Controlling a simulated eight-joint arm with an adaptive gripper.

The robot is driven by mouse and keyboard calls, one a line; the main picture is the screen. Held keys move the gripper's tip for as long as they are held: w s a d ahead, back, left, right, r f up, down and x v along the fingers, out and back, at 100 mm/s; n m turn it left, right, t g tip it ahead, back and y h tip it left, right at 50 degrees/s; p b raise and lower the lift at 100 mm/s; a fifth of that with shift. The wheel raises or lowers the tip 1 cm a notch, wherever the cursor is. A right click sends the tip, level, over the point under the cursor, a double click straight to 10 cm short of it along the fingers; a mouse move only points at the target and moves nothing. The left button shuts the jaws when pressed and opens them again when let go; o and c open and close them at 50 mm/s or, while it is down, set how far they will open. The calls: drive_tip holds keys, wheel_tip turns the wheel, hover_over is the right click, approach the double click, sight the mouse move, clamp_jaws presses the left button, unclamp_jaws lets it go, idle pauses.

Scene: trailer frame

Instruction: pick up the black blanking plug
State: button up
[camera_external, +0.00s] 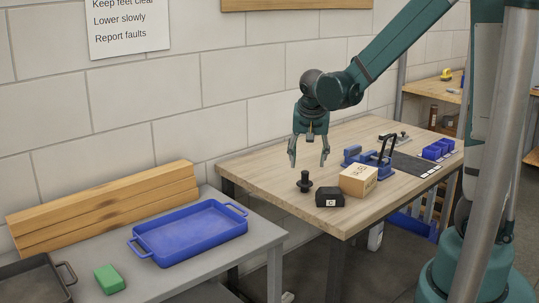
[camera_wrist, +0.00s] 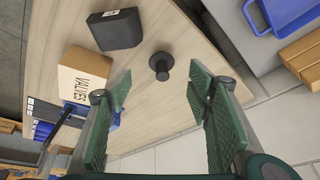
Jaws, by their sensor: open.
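The black blanking plug (camera_external: 304,182) stands upright near the left edge of the wooden table, a round knob shape with a wide flange. It also shows in the wrist view (camera_wrist: 161,66), beyond and roughly between the fingers. My gripper (camera_external: 308,163) is open and empty, pointing down above the plug with a clear gap. In the wrist view its green-padded fingers (camera_wrist: 160,100) are spread wide. Nothing hides the plug.
A black box (camera_external: 329,197) and a cardboard box marked "VALVES" (camera_external: 358,180) stand right of the plug, with a blue clamp fixture (camera_external: 367,157) behind. A blue tray (camera_external: 190,235) and green block (camera_external: 110,279) lie on the grey table (camera_external: 258,240) at left.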

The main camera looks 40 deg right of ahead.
sight(305, 172)
drive_tip(key=shift+w+d+f+m+g+h+p, duration=0.15)
drive_tip(key=shift+w+d+f+m+p, duration=0.25)
drive_tip(key=shift+w+p, duration=0.2)
drive_tip(key=shift+w+d+f+m+g+h+p, duration=0.1)
drive_tip(key=shift+w+d+f+m+p, duration=0.3)
drive_tip(key=shift+w, duration=0.2)
drive_tip(key=shift+w+d+f+m+g+h+p, duration=0.15)
drive_tip(key=shift+w+d+f+m+p, duration=0.2)
drive_tip(key=shift+w+p, duration=0.25)
drive_tip(key=shift+f, duration=0.15)
drive_tip(key=shift+x, duration=1.2)
drive_tip(key=shift+f, duration=0.1)
drive_tip(key=shift+x, duration=2.5)
drive_tip(key=shift+c, duration=0.4)
drive_tip(key=c, duration=1.2)
